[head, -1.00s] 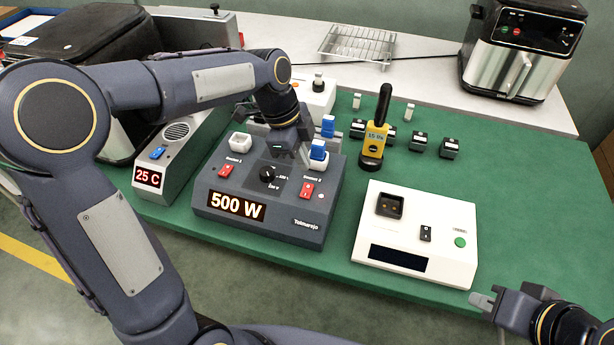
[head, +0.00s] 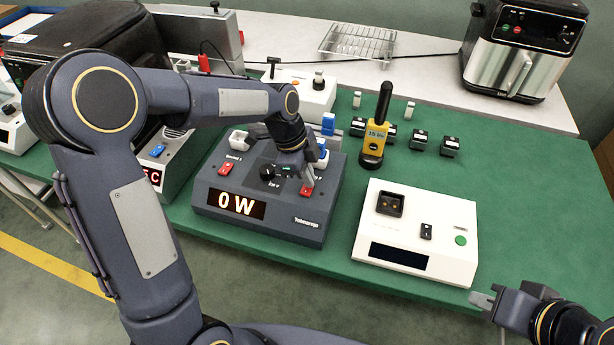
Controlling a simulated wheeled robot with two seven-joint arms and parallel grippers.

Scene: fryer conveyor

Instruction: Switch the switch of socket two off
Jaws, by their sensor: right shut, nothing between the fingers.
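The dark power box (head: 270,222) stands on the green table with its display (head: 237,204) reading 0 W. The red switch of socket two (head: 306,191) is on its right side, partly covered by my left gripper (head: 309,180). The fingertips are at or just above this switch; contact is hard to tell, and so is whether the jaws are open. Another red switch (head: 225,170) sits at the left by socket one. A blue and white plug (head: 321,158) at socket two is partly hidden by my gripper. My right gripper (head: 482,299) is shut and empty at the table's front edge.
A white box with a dark display (head: 416,232) stands to the right. A yellow tester (head: 374,140) with a black handle stands behind it. Several small black blocks (head: 420,140) lie farther back. The green table's right side is clear.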

